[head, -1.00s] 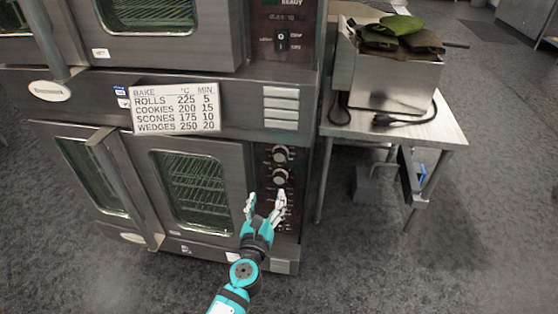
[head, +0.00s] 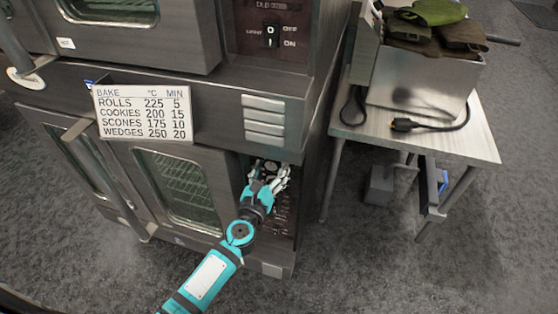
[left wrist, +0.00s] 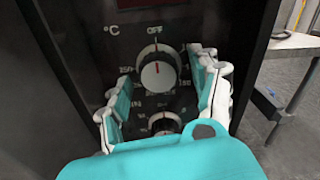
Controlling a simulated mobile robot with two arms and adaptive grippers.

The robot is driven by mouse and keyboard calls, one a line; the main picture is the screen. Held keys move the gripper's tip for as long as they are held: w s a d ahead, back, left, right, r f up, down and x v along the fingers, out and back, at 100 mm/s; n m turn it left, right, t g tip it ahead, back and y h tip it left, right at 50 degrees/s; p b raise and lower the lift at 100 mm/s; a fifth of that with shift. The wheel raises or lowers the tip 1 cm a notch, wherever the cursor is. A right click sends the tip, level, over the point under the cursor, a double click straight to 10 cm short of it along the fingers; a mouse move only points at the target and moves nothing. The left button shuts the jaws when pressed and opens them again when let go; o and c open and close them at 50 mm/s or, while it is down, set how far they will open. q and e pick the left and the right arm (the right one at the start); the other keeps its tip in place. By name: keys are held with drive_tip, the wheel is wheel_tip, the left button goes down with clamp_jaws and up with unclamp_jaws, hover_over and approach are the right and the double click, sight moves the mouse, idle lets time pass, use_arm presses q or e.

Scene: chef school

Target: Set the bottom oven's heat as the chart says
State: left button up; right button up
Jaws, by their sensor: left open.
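The bake chart (head: 143,114) on the oven front reads rolls 225 °C, cookies 200, scones 175, wedges 250. The bottom oven (head: 178,188) has a dark control panel at its right. My left gripper (head: 271,170) is at that panel, open, and hides most of its knobs in the head view. In the left wrist view, the °C knob (left wrist: 157,76) lies between the spread fingers, with OFF printed above it. A lower knob (left wrist: 163,123) is partly hidden by the gripper. My right gripper is not in view.
The top oven's panel has an on/off switch (head: 271,35). A metal side table (head: 465,143) stands close at the right, with a steel box (head: 425,85), cloths or mitts and a black cable on it. The floor in front is clear.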

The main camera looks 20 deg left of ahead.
use_arm(q)
drive_tip(key=shift+r, duration=0.1)
drive_tip(key=shift+c, duration=0.7)
drive_tip(key=c, duration=1)
drive_tip(key=shift+c, duration=0.2)
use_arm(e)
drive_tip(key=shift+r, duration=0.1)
